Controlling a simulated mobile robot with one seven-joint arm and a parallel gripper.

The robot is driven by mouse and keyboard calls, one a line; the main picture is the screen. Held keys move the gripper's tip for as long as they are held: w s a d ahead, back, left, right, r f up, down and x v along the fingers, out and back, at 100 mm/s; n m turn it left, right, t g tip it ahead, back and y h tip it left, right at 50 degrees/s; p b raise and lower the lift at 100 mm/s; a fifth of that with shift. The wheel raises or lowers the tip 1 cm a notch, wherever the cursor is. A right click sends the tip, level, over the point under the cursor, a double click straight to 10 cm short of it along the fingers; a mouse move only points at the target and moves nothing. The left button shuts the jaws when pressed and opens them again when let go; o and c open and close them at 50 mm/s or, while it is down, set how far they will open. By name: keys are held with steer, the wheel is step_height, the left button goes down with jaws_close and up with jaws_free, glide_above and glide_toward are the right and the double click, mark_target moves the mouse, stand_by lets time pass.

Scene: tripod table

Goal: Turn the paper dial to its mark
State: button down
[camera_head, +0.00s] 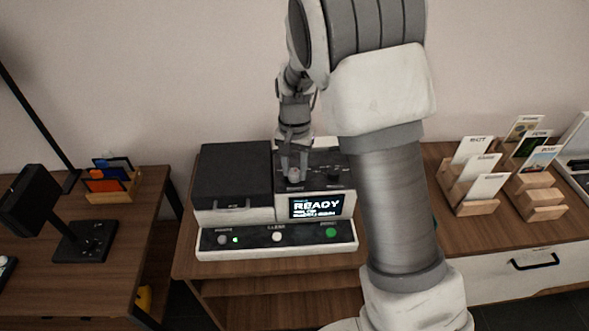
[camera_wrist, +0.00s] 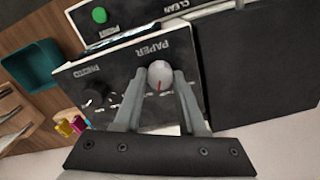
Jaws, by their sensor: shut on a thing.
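The paper dial is a pale round knob (camera_wrist: 160,76) with a red pointer line, under the word PAPER on the machine's dark top panel. My gripper (camera_wrist: 159,84) is shut on it, with one finger on each side. In the head view my gripper (camera_head: 294,172) comes down from above onto the dial (camera_head: 294,176). Small tick marks lie around the dial, partly hidden by the fingers; I cannot tell which one is the target mark. The printer-like machine (camera_head: 225,243) shows READY on its screen (camera_head: 317,206).
A second, black knob (camera_wrist: 95,93) sits beside the paper dial. The machine's front has a green button (camera_head: 331,232) and a pale button (camera_head: 277,237). Wooden card holders (camera_head: 475,207) stand to the right. A black lamp (camera_head: 85,241) stands on the left table.

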mark_target(295, 173)
steer(key=shift+n, duration=2.2)
steer(key=shift+c, duration=2.4)
jaws_free()
steer(key=shift+r, duration=0.1)
step_height(295, 173, up, 17)
steer(key=shift+r+p, duration=0.15)
steer(key=shift+p, duration=0.25)
